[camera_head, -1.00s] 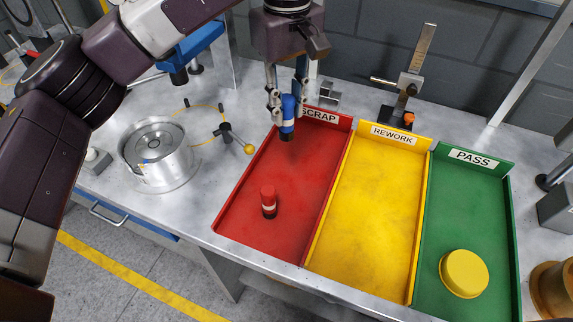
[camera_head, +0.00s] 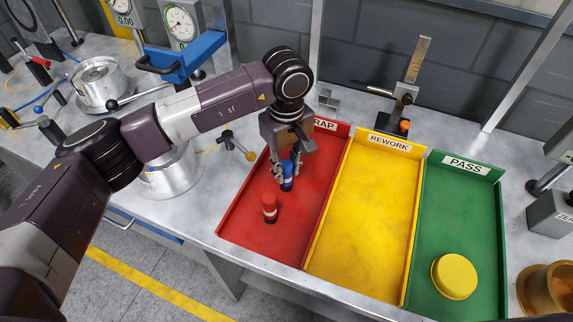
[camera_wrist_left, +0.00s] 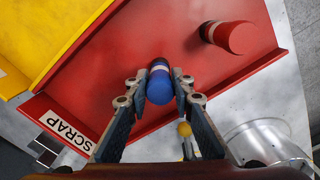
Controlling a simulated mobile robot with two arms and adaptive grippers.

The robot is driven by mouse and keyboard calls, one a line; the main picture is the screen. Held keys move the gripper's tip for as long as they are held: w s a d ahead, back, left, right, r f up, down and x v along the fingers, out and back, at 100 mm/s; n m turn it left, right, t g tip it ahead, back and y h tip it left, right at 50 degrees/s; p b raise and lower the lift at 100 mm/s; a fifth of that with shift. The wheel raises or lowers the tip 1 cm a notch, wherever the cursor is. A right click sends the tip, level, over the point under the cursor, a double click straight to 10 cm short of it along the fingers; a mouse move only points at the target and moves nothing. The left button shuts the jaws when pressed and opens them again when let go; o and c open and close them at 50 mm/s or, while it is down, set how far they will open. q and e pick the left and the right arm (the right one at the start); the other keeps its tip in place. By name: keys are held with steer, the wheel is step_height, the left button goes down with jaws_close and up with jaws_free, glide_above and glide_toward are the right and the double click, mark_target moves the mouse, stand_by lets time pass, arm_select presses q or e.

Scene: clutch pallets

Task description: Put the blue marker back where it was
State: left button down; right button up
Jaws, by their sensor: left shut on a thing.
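My left gripper (camera_head: 285,173) is shut on the blue marker (camera_head: 287,170), which is upright over the red SCRAP tray (camera_head: 310,215). In the left wrist view the marker (camera_wrist_left: 159,84) sits between the two fingertips, its blue end towards the camera. I cannot tell whether its lower end touches the tray floor. A red marker (camera_head: 269,207) with a pale band stands in the same tray, just in front of the blue one; it also shows in the left wrist view (camera_wrist_left: 230,36). My right gripper is out of view.
The yellow REWORK tray (camera_head: 365,215) is empty. The green PASS tray (camera_head: 455,215) holds a yellow round part (camera_head: 455,276). A metal cylinder (camera_head: 168,175) stands left of the trays, partly behind my left arm. A height gauge (camera_head: 405,90) stands behind them.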

arm_select(q)
steer(key=shift+f, duration=0.1)
steer(key=c, duration=1.7)
jaws_free()
steer(key=shift+r, duration=0.35)
step_height(320, 180, up, 12)
steer(key=b, duration=0.3)
steer(key=shift+f, duration=0.2)
